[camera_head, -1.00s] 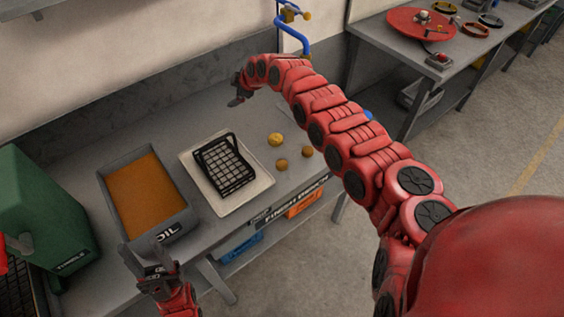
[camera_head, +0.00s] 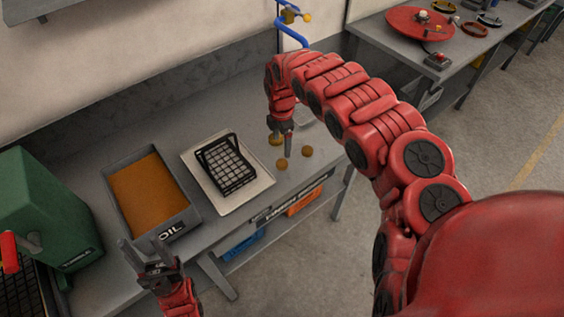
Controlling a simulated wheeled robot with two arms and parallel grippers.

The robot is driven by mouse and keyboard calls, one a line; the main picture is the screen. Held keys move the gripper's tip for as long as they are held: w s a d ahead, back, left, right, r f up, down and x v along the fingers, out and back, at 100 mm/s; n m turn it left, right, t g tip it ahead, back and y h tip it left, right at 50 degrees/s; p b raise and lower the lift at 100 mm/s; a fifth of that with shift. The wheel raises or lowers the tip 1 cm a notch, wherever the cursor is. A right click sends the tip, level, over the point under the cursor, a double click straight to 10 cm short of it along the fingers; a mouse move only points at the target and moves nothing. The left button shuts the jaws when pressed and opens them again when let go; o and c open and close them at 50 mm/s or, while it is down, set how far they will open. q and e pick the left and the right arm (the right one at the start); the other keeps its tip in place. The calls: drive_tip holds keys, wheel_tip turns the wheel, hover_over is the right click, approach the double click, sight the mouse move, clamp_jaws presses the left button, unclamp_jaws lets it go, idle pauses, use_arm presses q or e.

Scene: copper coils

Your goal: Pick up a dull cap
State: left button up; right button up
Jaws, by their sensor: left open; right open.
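Three small brownish-gold caps lie on the grey bench to the right of the white tray. One cap (camera_head: 282,164) is nearest the front edge and another cap (camera_head: 307,151) lies to its right. The third cap (camera_head: 272,140) is partly hidden behind my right gripper. My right gripper (camera_head: 287,144) points down over the caps, with its fingertips just above or beside them; I cannot tell whether it touches one. It is open. My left gripper (camera_head: 142,250) is open and empty in front of the oil bin, near the bench's front edge.
A white tray (camera_head: 258,187) holds a black wire basket (camera_head: 229,165). An oil bin (camera_head: 187,216) with orange-brown contents stands left of it. A green box (camera_head: 40,205) stands at far left. A blue pipe (camera_head: 291,35) rises at the back.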

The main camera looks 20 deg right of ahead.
sight(282, 162)
wheel_tip(282, 162, down, 4)
drive_tip(key=shift+r+p, duration=0.25)
drive_tip(key=shift+p, duration=0.1)
drive_tip(key=shift+s+a+f+p, duration=0.1)
drive_tip(key=shift+s+f+p, duration=0.1)
drive_tip(key=shift+f+p, duration=0.55)
wheel_tip(282, 162, down, 2)
drive_tip(key=shift+s+a+f+p, duration=0.1)
drive_tip(key=shift+f+p, duration=0.05)
drive_tip(key=shift+p, duration=0.15)
drive_tip(key=shift+d+f, duration=0.2)
drive_tip(key=shift+f, duration=0.55)
clamp_jaws()
